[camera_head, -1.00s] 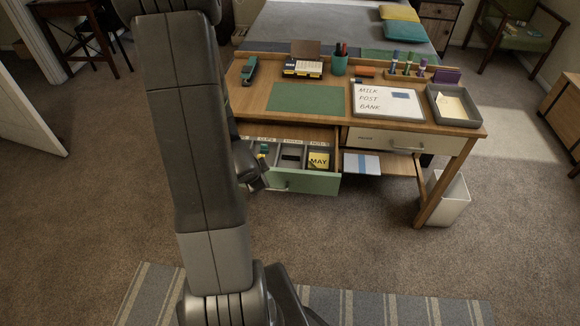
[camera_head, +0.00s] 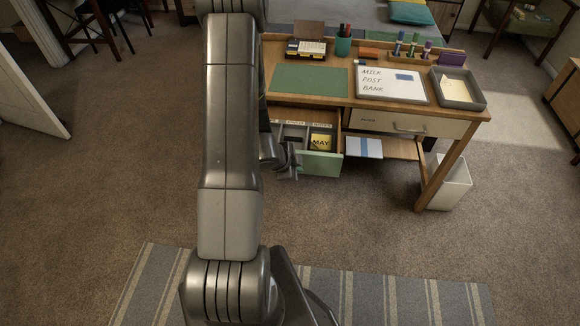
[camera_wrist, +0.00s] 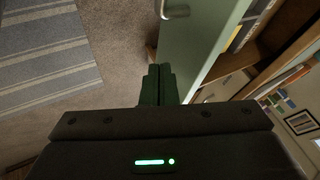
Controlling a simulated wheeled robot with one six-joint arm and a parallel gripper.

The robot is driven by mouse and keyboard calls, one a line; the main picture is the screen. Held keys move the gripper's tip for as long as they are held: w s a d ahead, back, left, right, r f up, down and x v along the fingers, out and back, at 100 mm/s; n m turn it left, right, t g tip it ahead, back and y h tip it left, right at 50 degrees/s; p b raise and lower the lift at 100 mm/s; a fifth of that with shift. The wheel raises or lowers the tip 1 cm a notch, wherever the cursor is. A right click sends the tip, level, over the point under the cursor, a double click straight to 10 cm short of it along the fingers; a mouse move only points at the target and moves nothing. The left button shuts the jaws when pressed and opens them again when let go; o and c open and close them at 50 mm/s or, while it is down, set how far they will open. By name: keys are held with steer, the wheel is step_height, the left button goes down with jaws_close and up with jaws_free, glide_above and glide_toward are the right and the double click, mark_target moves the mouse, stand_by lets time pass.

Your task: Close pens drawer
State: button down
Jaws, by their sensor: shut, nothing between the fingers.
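The drawer with a green front (camera_head: 320,163) stands pulled out under the left of the desk (camera_head: 357,113). Dividers and a yellow note reading MAY (camera_head: 320,142) show inside; my arm hides its left part. My gripper (camera_head: 288,166) is in front of the drawer's front, low and left of its visible part. In the wrist view my gripper (camera_wrist: 158,84) is shut and empty. The drawer's green front (camera_wrist: 205,40) runs just beyond and right of the fingertips, with its metal handle (camera_wrist: 176,12) at the top. I cannot tell whether the fingers touch it.
A closed pale drawer (camera_head: 410,124) is on the right, above a shelf holding a white and blue item (camera_head: 364,148). A white bin (camera_head: 449,183) stands by the right desk leg. Carpet in front is clear, with a striped rug (camera_head: 390,297) nearer me.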

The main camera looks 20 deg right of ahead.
mark_target(304, 160)
steer(key=shift+w+d+r+p, duration=0.2)
steer(key=shift+w+d, duration=0.25)
steer(key=shift+w, duration=0.3)
steer(key=shift+w+d+r+p, duration=0.1)
steer(key=shift+w+d+p, duration=0.25)
steer(key=shift+w, duration=0.4)
steer(key=shift+d, duration=0.1)
